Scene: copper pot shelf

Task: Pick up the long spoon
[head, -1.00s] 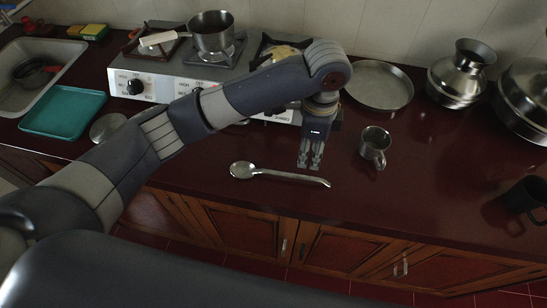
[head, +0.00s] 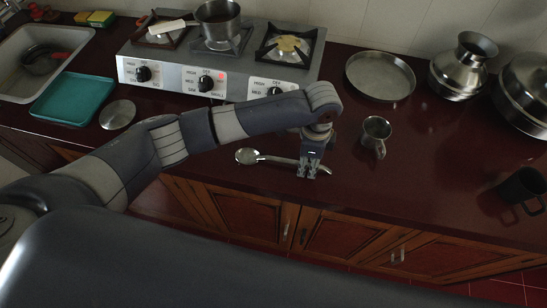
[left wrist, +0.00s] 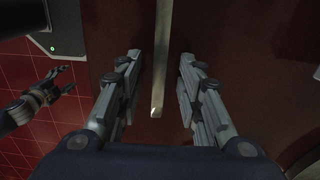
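The long metal spoon (head: 276,159) lies on the dark red counter near its front edge, bowl to the left and handle to the right. My left gripper (head: 308,172) is down at the right part of the handle. In the left wrist view the handle (left wrist: 161,50) runs between the two open fingers of my left gripper (left wrist: 158,95), with a gap on each side. The handle's end shows between the fingers. My right gripper (left wrist: 68,80) shows at the left of the left wrist view, over the floor, fingers apart and empty.
A steel mug (head: 375,137) stands right of my left gripper, with a round steel plate (head: 380,76) behind it. A stove (head: 180,77) is at the back. A teal tray (head: 72,98) and a round lid (head: 117,114) lie left. A dark mug (head: 523,187) stands far right.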

